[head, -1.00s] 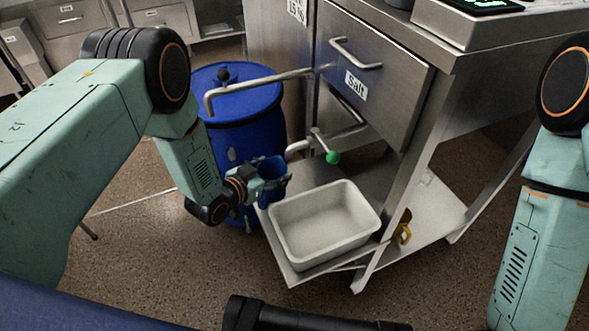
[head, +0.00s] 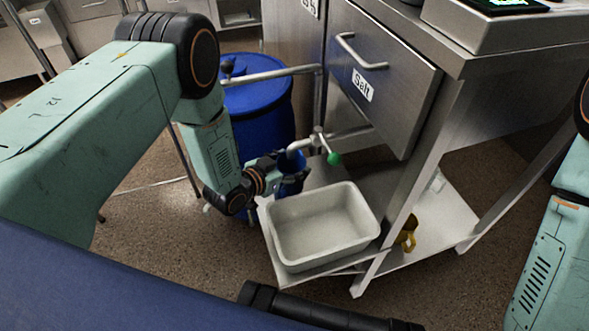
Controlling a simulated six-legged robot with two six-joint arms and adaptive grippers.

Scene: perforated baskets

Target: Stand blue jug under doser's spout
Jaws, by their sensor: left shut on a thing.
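My left gripper (head: 279,172) is shut on the blue jug (head: 291,185), which looks about upright. The gripper partly hides the jug. The doser's spout (head: 297,147) is a grey pipe with a green-knobbed lever (head: 333,158), coming out below the Salt drawer. In the head view the jug's top lies just below the spout's bent end. I cannot tell whether they line up in depth or whether the jug rests on the steel shelf. My right arm shows at the right edge, but its gripper is out of view.
A white tub (head: 322,252) sits on the low shelf, right beside the jug. A blue drum (head: 262,112) stands behind, with a grey pipe (head: 262,77) above it.

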